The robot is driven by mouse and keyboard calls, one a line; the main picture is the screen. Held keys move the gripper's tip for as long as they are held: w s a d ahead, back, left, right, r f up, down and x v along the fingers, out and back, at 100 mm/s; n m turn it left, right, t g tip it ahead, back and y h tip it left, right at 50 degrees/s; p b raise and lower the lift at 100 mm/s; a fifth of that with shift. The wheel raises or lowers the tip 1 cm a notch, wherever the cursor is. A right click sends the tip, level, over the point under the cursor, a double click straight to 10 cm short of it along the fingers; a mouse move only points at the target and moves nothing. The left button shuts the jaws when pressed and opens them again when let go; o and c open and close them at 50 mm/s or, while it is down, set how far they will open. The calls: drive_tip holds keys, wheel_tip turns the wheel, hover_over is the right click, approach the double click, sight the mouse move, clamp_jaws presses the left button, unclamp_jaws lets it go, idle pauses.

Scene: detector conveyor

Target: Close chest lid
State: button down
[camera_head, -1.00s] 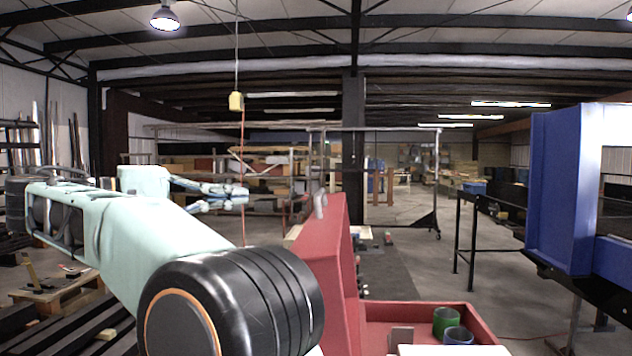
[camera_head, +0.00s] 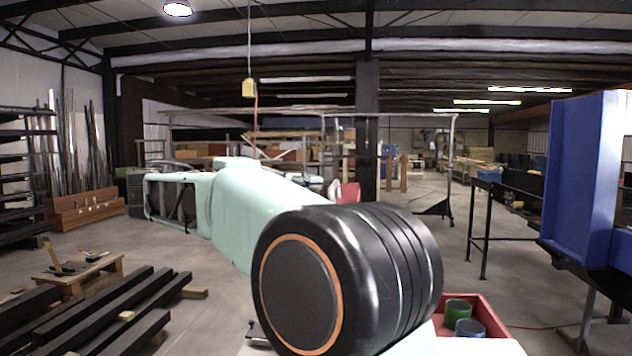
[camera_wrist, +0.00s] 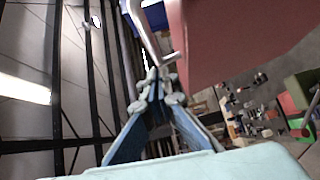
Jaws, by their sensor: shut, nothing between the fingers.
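The red chest (camera_head: 493,318) is at the lower right of the head view, partly hidden by my arm. Its red lid (camera_head: 347,194) shows only as a small piece above my arm. In the wrist view, the lid (camera_wrist: 235,40) fills the upper middle and right as a flat red panel, with a grey metal handle (camera_wrist: 146,30) at its left edge. My gripper (camera_wrist: 158,82) is shut and empty, its fingertips close to the handle's lower end; I cannot tell whether they touch. My arm hides the gripper in the head view.
A green cup (camera_head: 457,309) and a blue cup (camera_head: 469,328) are in the chest. A blue machine (camera_head: 580,170) stands at the right, near a black table (camera_head: 488,215). Dark beams (camera_head: 120,315) lie on the floor at the left. Open floor lies beyond the chest.

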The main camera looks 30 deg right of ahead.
drive_tip(key=shift+s+d, duration=0.4)
drive_tip(key=shift+d, duration=0.25)
